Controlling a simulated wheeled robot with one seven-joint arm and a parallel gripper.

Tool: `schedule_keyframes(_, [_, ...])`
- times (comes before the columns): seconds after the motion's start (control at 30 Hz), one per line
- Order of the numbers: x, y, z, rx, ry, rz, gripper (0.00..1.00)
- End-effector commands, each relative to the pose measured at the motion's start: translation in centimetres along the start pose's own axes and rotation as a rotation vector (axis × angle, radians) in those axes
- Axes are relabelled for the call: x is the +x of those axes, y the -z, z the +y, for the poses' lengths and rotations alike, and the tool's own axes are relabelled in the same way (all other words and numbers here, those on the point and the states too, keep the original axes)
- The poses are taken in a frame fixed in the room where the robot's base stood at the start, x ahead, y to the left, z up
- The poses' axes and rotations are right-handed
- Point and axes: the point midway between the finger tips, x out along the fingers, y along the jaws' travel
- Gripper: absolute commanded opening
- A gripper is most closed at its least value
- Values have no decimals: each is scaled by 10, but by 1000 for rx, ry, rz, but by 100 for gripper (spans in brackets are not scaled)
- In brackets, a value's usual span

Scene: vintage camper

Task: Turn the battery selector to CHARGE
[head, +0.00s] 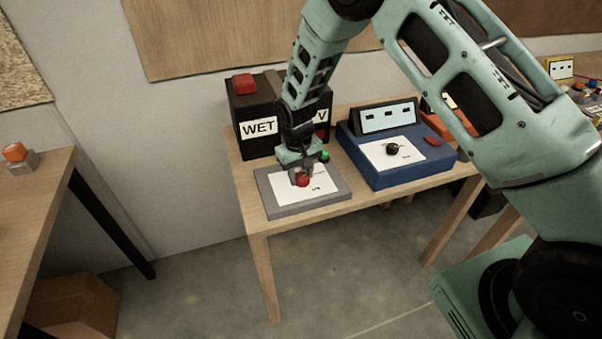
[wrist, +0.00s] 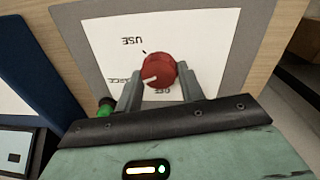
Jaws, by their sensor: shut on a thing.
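The battery selector is a grey panel (head: 262,184) with a white label plate (head: 290,190) and a red round knob (head: 303,181). In the wrist view the red knob (wrist: 161,68) has a white pointer line aimed to the lower left, toward a label ending in "RGE" that is partly hidden by a finger. "USE" reads upside down above the knob, and "OFF" shows just below it. My gripper (head: 302,174) reaches down over the panel. In the wrist view my gripper (wrist: 160,85) has its two fingers on either side of the knob, shut on it.
A blue unit (head: 385,175) with a black knob stands to the right. A green button (head: 325,156) sits beside my gripper. Another table (head: 45,190) stands at the left, with open floor between.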

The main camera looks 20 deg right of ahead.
Motion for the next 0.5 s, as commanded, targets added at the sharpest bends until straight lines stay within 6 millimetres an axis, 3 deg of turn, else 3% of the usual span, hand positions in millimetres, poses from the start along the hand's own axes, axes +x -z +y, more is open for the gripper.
schedule_keyframes(0.13, [-1, 1, 0, 1, 0, 3, 16])
schedule_keyframes(0.17, [-1, 1, 0, 2, 0, 3, 41])
schedule_keyframes(0.23, [-1, 1, 0, 2, 0, 3, 60])
schedule_keyframes(0.5, [-1, 0, 0, 2, 0, 1, 60])
